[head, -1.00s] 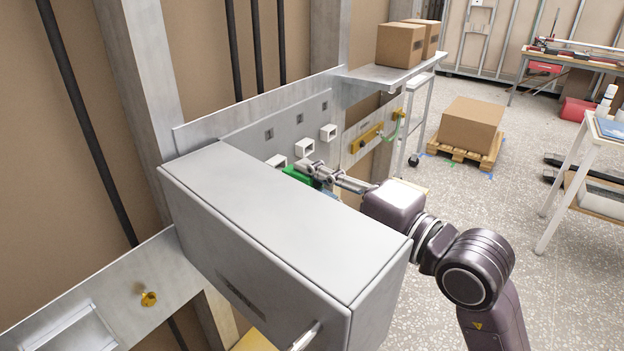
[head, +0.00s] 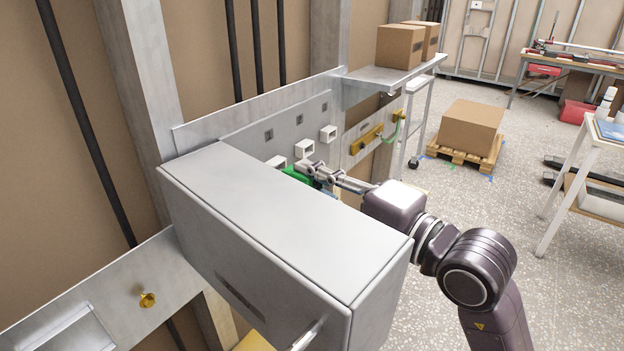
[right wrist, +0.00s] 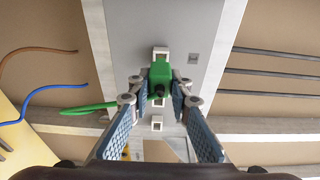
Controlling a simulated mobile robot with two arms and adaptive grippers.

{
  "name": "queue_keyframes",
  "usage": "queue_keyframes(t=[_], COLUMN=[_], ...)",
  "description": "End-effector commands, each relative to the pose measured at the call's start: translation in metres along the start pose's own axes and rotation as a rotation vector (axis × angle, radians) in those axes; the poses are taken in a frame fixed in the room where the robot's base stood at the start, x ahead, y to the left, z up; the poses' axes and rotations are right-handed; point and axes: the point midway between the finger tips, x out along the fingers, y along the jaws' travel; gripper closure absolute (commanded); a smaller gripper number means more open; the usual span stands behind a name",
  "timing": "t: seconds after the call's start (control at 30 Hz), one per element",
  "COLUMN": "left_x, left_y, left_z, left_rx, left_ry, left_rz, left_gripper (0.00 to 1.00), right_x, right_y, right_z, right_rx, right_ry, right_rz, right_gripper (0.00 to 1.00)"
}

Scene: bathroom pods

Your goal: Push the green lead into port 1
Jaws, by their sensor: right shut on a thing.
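My right gripper (head: 315,172) is shut on the green lead's plug (head: 296,173), beside a grey panel (head: 235,139). In the right wrist view the plug (right wrist: 160,77) sits between the two fingertips (right wrist: 160,93), and its green cable (right wrist: 88,108) runs off to the left. White square ports (head: 304,148) stick out from the panel. The plug lies in front of the upper port (right wrist: 160,51) in the wrist view and hides part of it. I cannot tell whether the plug touches or enters it. The port numbers are not readable. My left gripper is not in view.
A large grey box (head: 270,225) stands in front of the panel and hides part of the plug. A metal shelf (head: 385,77) with cartons is beyond it. Brown (right wrist: 38,52) and blue (right wrist: 45,88) cables show in the wrist view. Open floor lies to the right.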

Motion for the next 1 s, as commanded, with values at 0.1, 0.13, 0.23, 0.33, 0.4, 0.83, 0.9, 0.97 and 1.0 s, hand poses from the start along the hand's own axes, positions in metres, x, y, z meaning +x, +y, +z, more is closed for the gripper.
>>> queue_keyframes(t=[0.1,0.13,0.23,0.33,0.4,0.83,0.9,0.97,1.0], left_x=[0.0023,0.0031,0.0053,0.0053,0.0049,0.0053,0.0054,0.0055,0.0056], left_y=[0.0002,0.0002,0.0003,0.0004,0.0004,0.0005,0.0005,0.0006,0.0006], left_z=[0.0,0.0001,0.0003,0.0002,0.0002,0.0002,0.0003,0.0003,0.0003], left_rx=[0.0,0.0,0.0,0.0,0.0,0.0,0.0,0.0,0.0], left_ry=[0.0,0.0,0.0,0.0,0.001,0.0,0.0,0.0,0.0], left_rz=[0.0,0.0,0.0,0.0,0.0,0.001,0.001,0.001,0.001], left_gripper=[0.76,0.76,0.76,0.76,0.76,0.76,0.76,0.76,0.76], right_x=[-0.0001,-0.0001,-0.0001,-0.0001,-0.0001,0.0047,0.0065,0.008,0.009], right_y=[0.0007,0.0009,0.0011,0.0002,-0.0001,-0.0002,0.0,0.0,0.0001], right_z=[0.0,-0.0001,0.0,0.0002,0.0002,0.001,0.0011,0.0012,0.0012], right_rx=[-0.001,-0.001,-0.001,-0.001,0.0,0.0,0.001,0.001,0.001], right_ry=[0.0,0.0,0.0,0.0,0.0,-0.001,-0.001,0.0,0.0], right_rz=[0.0,0.0,0.0,0.0,0.0,-0.001,-0.001,0.0,0.0], right_gripper=[1.0,1.0,1.0,1.0,1.0,1.0,1.0,1.0,1.0])
